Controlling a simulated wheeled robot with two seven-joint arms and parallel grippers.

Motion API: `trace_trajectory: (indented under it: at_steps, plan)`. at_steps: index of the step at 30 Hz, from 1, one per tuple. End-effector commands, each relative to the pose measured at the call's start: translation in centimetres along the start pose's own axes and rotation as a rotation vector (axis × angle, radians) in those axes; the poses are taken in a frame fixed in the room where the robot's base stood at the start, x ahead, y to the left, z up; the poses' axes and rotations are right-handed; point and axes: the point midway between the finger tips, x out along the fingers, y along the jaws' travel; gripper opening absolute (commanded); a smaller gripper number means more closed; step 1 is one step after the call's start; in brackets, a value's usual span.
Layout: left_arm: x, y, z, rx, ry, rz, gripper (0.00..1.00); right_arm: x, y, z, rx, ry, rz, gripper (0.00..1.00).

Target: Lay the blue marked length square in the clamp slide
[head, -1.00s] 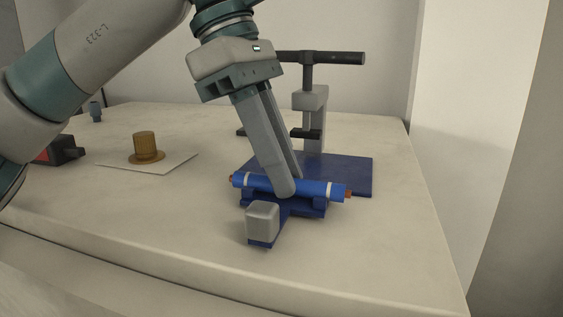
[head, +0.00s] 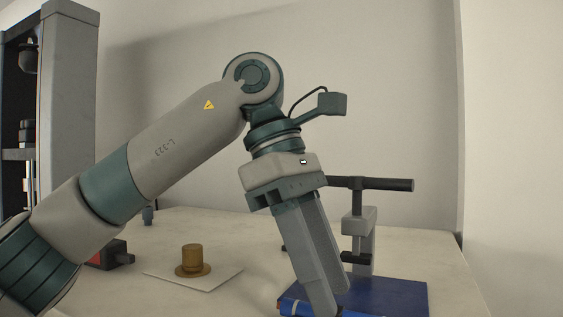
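The blue marked length (head: 285,305) shows only as a strip at the bottom edge of the head view, with a pale band near its left end. The rest of it and the slide under it are cut off. My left gripper (head: 325,297) points steeply down at the length, its fingers close together. The fingertips are at or below the frame edge, so I cannot see whether they grip it. The clamp (head: 359,225) stands upright behind, with a dark T-bar on top and a dark blue base plate (head: 390,294). My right gripper is not in view.
A brown flanged cylinder (head: 192,259) stands on a white sheet (head: 222,276) to the left. A red and black block (head: 110,255) and a small blue-grey item (head: 148,215) lie farther left. A tall grey cabinet (head: 68,120) stands at far left.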

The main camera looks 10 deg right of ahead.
Motion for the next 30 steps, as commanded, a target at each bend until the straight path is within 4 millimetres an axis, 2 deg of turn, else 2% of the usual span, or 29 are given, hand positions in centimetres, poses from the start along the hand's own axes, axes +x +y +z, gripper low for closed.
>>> trace_trajectory:
  at_steps: [11, 18, 24, 30]
  plan:
    - [-6.7, 0.0, 0.1, -0.001, -0.002, 0.002, 0.39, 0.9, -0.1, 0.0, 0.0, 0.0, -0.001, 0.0]
    - [-11.5, 0.0, 0.1, -0.003, 0.001, 0.003, 0.39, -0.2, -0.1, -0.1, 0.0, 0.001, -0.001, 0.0]
    - [-14.2, 0.0, 0.1, -0.002, 0.001, 0.001, 0.39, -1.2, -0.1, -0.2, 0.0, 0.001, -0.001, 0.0]
    - [-15.2, 0.0, 0.0, 0.0, -0.001, 0.0, 0.39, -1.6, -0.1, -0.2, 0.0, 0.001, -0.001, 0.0]
